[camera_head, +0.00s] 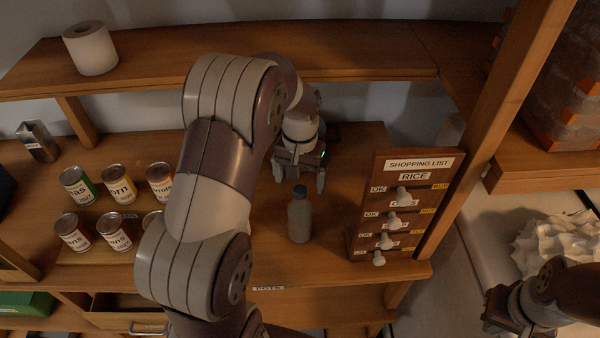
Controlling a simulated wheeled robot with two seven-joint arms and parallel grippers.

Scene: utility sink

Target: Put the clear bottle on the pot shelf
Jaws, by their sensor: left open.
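The clear bottle (299,220) stands upright on the wooden counter, with a dark cap on top. My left gripper (300,178) is open, just behind the bottle in the picture, with its fingers pointing down. A label reading "POTS" (268,288) sits on the counter's front edge, above a lower wooden shelf (310,302) that is partly visible. My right gripper (508,312) is at the lower right, away from the bottle. Its fingers are too dark and cut off to read.
Several food cans (118,187) stand left of my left arm, which hides part of the counter. A shopping list board (400,205) with knobs stands right of the bottle. A paper roll (90,48) sits on the upper shelf (150,72).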

